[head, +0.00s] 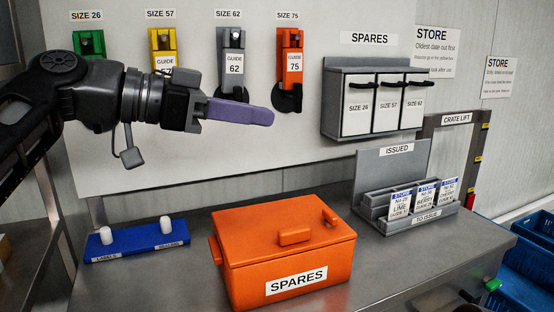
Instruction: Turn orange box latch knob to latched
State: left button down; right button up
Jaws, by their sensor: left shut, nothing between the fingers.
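The orange box (240,283) labelled SPARES stands on the grey bench with its lid (255,230) down. A bar handle (295,236) sits in the middle of the lid. A small orange knob (329,215) stands near the lid's far right corner and looks like the latch knob; whether it is latched I cannot tell. My left gripper (268,118) comes in from the left, with its purple fingers shut and empty. It is in the air above and behind the box, apart from it, in front of the guide board. My right gripper is not in view.
A blue tray (115,252) with two white pieces lies left of the box. A grey issue rack (385,219) with several cards stands to the right. Guides and a spares cabinet (335,92) hang on the wall board. Bench space in front of the rack is clear.

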aim_at(331, 219)
jog(key=k, duration=1.3)
